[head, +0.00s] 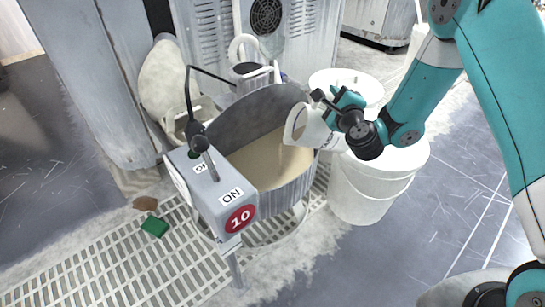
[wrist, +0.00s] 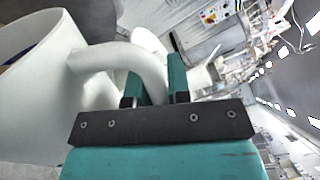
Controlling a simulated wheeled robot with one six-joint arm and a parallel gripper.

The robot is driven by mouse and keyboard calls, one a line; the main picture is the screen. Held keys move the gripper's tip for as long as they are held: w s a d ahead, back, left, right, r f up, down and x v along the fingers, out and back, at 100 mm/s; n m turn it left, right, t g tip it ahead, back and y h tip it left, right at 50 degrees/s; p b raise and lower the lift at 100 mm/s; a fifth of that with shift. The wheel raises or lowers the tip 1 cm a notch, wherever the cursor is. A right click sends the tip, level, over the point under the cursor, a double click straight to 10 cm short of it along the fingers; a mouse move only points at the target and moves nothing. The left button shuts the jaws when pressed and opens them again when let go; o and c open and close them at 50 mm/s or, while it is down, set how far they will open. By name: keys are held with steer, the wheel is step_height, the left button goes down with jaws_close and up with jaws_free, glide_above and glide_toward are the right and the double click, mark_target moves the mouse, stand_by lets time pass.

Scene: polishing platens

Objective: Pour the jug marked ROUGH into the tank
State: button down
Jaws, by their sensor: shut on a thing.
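My gripper (head: 328,108) is shut on the handle of a white jug (head: 305,127) and holds it over the right rim of the tank. The jug is tilted, its mouth facing left over the tank. A faint tan streak below its lip looks like a falling stream. The grey round tank (head: 243,110) holds beige liquid (head: 253,165). In the wrist view the jug (wrist: 35,100) fills the left side, with its handle (wrist: 125,62) between my fingers (wrist: 155,85). The jug's marking is not readable in either view.
Another white jug-like vessel (head: 252,75) stands behind the tank. White buckets (head: 368,190) stand close at the right, under my arm. A grey switch box (head: 207,190) marked ON and 10 is at the tank's front left. A green block (head: 154,226) lies on the floor grating (head: 110,275).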

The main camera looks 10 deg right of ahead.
steer(key=shift+s+a+f+n+p, duration=0.1)
steer(key=shift+a+f+n+p, duration=0.35)
steer(key=shift+a+n, duration=0.35)
stand_by(1.7)
